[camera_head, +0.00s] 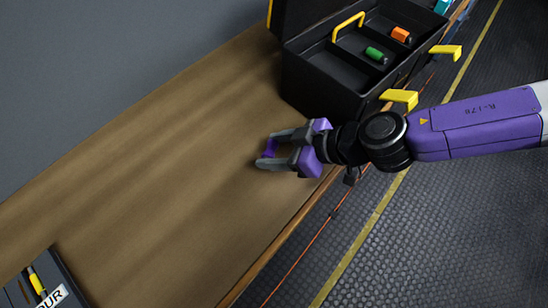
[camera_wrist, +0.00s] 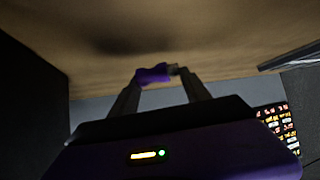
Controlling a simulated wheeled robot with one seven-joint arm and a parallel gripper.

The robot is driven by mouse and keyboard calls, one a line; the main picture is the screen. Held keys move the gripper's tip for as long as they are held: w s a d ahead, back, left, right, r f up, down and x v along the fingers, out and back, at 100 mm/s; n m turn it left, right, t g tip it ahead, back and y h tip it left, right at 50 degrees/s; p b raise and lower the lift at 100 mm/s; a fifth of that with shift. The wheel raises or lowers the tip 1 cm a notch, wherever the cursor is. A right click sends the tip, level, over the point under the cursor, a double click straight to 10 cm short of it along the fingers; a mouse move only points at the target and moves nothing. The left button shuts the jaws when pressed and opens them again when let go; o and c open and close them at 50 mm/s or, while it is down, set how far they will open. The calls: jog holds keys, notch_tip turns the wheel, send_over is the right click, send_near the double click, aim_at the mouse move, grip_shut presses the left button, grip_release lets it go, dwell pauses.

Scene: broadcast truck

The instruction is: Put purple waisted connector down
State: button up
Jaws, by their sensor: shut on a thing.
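The purple waisted connector (camera_head: 270,149) is between the fingertips of my gripper (camera_head: 268,150). My gripper is shut on it. In the wrist view the purple connector (camera_wrist: 153,74) shows between the two fingers (camera_wrist: 156,75), with the brown bench surface above it in the picture. The brown bench top (camera_head: 170,160) lies under the gripper in the head view. I cannot tell whether the connector touches the bench or is just above it. The fingers hide part of the connector.
An open black toolbox (camera_head: 320,84) with yellow latches stands on the bench behind the gripper, holding a green connector (camera_head: 375,55) and an orange connector (camera_head: 401,35). A dark labelled case (camera_head: 62,272) is at the lower left. The bench between them is clear.

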jog(key=shift+f, duration=2.2)
jog(key=shift+f, duration=0.1)
jog(key=o, duration=1.3)
jog(key=shift+o, duration=0.2)
jog(key=v, duration=1.2)
jog(key=shift+b, duration=0.45)
